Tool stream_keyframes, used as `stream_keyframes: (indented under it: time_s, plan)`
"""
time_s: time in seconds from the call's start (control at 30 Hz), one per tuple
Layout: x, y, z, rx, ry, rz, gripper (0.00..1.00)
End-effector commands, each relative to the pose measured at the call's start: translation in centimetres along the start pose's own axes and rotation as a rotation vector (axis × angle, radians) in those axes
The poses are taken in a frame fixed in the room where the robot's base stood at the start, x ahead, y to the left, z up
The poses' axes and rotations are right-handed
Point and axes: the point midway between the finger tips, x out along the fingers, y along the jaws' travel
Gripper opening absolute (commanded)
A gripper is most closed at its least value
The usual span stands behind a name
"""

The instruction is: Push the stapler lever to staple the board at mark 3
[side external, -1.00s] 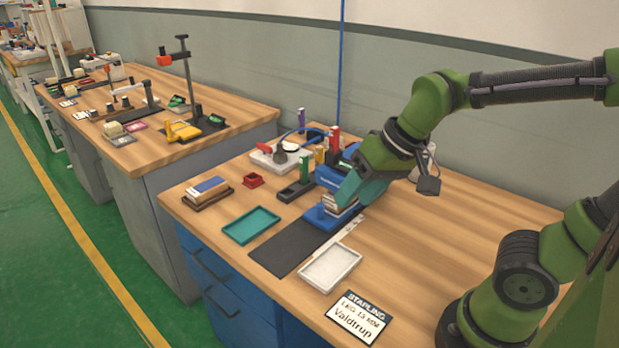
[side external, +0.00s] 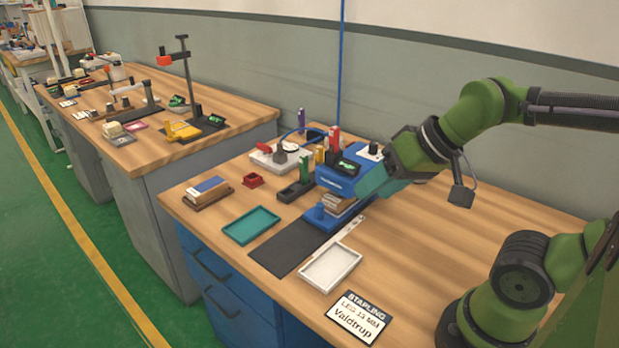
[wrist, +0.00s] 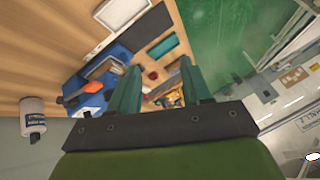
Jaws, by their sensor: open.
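The blue stapler (side external: 340,182) stands near the back of the bench, and also shows at the left of the wrist view (wrist: 92,103). A layered, brownish and pale board (side external: 336,204) sits in its front opening. An orange part on the stapler (wrist: 76,88), perhaps the lever, shows in the wrist view. A pale strip (side external: 350,231) beside the dark mat seems to carry the marks; I cannot read mark 3. My gripper (wrist: 161,68), with teal fingers, is open and empty. In the side view my gripper (side external: 372,188) is just right of the stapler, overlapping its edge; contact is unclear.
A dark mat (side external: 283,250) lies in front of the stapler, between a teal tray (side external: 251,226) and a white tray (side external: 330,267). Small coloured fixtures (side external: 297,190) crowd the stapler's left. A labelled card (side external: 355,318) lies at the front. The right bench top is clear.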

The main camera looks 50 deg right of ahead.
Motion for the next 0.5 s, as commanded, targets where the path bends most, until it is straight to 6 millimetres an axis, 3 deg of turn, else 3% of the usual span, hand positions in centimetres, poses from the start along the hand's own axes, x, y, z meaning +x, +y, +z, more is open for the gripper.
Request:
stream_keyframes:
  time_s: [0.27, 0.5]
  plan:
    - [0.0, 0.0, 0.0, 0.000, 0.000, 0.000, 0.48]
    - [0.9, 1.2, -0.6, 0.047, -0.027, 0.041, 0.13]
